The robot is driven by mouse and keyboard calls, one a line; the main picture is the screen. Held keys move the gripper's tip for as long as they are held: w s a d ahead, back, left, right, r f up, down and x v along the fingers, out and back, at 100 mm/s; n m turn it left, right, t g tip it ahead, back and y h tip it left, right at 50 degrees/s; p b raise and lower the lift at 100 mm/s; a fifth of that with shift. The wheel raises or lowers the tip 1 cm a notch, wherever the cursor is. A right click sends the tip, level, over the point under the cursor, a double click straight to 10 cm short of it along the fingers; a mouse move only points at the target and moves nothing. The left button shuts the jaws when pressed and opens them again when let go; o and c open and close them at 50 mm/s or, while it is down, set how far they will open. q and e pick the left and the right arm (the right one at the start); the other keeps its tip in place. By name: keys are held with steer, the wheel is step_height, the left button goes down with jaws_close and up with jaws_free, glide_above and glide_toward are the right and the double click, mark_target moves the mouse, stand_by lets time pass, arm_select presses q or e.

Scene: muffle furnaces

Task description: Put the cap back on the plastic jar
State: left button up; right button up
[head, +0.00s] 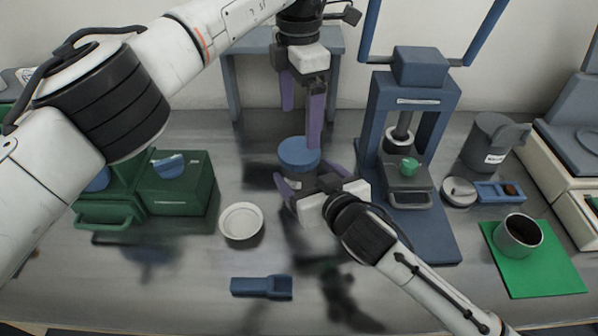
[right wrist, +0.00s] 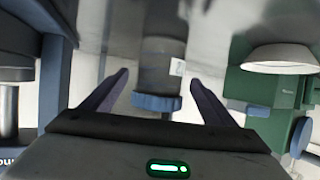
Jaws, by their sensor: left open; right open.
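The plastic jar is a grey cylinder with a small white label in the right wrist view (right wrist: 163,65), which shows it upside down. A round blue cap (head: 299,152) sits at its top; it also shows in the right wrist view (right wrist: 156,103). I cannot tell whether it is fastened. In the head view the cap and my right gripper hide most of the jar. My left gripper (head: 302,128) is open, pointing down over the cap, with one finger in front of its right side. My right gripper (head: 304,165) is open, its fingers to either side of the jar.
A white bowl (head: 241,222) and a blue scoop-like piece (head: 262,287) lie on the table. A green box (head: 177,184) stands left, a blue press (head: 437,195) close on the right. The front table is mostly clear.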

steer(key=shift+x, duration=2.1)
steer(key=c, duration=1.4)
arm_select(q)
steer(key=shift+c, duration=0.9)
arm_select(e)
jaws_close()
arm_select(q)
steer(key=n, duration=0.3)
steer(key=shift+n, duration=0.3)
steer(key=n, duration=0.4)
steer(key=shift+r, duration=0.1)
steer(key=n, duration=1.3)
steer(key=shift+r, duration=0.1)
steer(key=n, duration=0.6)
steer(key=shift+n, duration=0.3)
